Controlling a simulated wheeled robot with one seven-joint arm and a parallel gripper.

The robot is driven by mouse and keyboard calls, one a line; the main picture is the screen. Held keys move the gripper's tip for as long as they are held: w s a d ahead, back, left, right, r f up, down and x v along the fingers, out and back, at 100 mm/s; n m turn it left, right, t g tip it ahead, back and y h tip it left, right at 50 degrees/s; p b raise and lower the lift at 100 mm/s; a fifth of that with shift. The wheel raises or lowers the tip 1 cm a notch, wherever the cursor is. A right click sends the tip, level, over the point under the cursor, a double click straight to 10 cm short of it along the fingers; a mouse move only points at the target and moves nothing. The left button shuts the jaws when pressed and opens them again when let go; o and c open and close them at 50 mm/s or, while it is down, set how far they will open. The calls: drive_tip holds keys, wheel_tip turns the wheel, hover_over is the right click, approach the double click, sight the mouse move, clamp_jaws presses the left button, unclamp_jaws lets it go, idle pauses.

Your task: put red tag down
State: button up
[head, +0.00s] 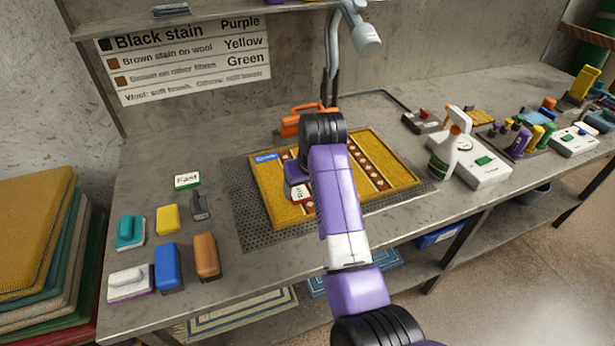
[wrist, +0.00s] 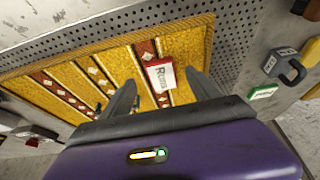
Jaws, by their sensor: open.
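The red tag (wrist: 161,76) has a white lettered face and a red edge. It appears to lie on the yellow rug (wrist: 63,75), over one of its patterned stripes. In the head view the tag (head: 300,193) shows beside my gripper (head: 295,172), partly hidden by it. My gripper (wrist: 160,84) is open in the wrist view, with one finger on each side of the tag. No finger visibly touches the tag.
The rug lies on a perforated dark mat (head: 246,215). A green tag (head: 187,180), a yellow block (head: 168,219) and several brushes stand at left. A spray bottle (head: 446,148) and a white device (head: 483,163) stand at right.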

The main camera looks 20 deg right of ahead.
drive_tip(key=v, duration=0.7)
drive_tip(key=shift+r, duration=0.1)
wheel_tip(320, 180, up, 6)
drive_tip(key=t+h, duration=0.1)
drive_tip(key=t, duration=0.6)
hover_over(307, 191)
drive_tip(key=s+f+t, duration=0.1)
drive_tip(key=s+f, duration=0.1)
drive_tip(key=s, duration=1.6)
drive_tip(key=s+a+f+t, duration=0.1)
drive_tip(key=s+f, duration=0.2)
drive_tip(key=s, duration=1.4)
drive_tip(key=s+a+f+t+y, duration=0.1)
drive_tip(key=s+f, duration=0.2)
drive_tip(key=s, duration=1.5)
drive_tip(key=shift+s+a+f, duration=0.15)
drive_tip(key=shift+s, duration=0.2)
